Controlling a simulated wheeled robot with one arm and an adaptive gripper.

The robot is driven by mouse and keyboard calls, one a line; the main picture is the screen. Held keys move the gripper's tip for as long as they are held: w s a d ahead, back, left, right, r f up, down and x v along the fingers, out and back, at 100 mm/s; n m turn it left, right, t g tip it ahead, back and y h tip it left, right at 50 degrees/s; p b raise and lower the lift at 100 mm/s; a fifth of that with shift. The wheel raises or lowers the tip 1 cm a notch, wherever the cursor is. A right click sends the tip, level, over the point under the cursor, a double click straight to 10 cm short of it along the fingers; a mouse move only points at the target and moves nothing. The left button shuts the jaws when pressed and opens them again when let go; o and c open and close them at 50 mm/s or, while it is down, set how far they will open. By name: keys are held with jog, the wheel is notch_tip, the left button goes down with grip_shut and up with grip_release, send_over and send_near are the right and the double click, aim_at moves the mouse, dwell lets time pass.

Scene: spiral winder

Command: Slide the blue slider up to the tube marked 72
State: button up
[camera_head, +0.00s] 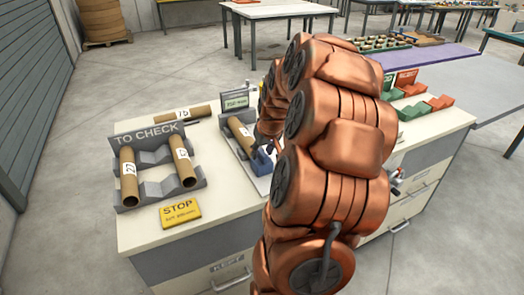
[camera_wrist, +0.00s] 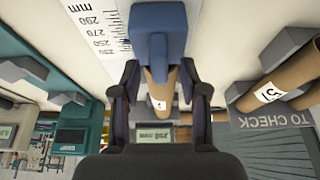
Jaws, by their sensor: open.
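The blue slider (camera_head: 262,163) sits on the grey measuring gauge, left of my arm in the head view. In the wrist view the slider (camera_wrist: 158,22) is at top centre, with a narrower blue part pointing down. A brown cardboard tube (camera_head: 238,130) lies in the gauge with its end close to the slider. Its label (camera_wrist: 158,104) is too small to read. My gripper (camera_wrist: 159,66) is open, one finger on each side of the slider's narrow part and the tube end. I cannot tell whether either finger touches.
The TO CHECK rack (camera_head: 115,150) holds two tubes, and another tube (camera_head: 183,113) lies behind it. A small display (camera_head: 235,101) is behind the gauge. Green and red holders (camera_head: 412,110) are at right, beyond my arm.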

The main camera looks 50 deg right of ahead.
jog(key=v, duration=1.2)
jog(key=shift+w+a, duration=0.1)
dwell(0.9)
jog(key=s+a+f+n+g+y, duration=0.2)
jog(key=a+n, duration=0.1)
jog(key=a, duration=1.8)
jog(key=s+a+f+n+g, duration=0.1)
jog(key=s+a+f+g, duration=0.1)
jog(key=s+a, duration=0.4)
jog(key=s+a+f+g+p, duration=0.1)
jog(key=s+a+f+g, duration=0.1)
jog(key=s+a, duration=0.5)
jog(key=s, duration=0.4)
jog(key=shift+a+f+n, duration=0.3)
jog(key=shift+a+n, duration=0.05)
jog(key=shift+n, duration=0.05)
jog(key=shift+d, duration=0.1)
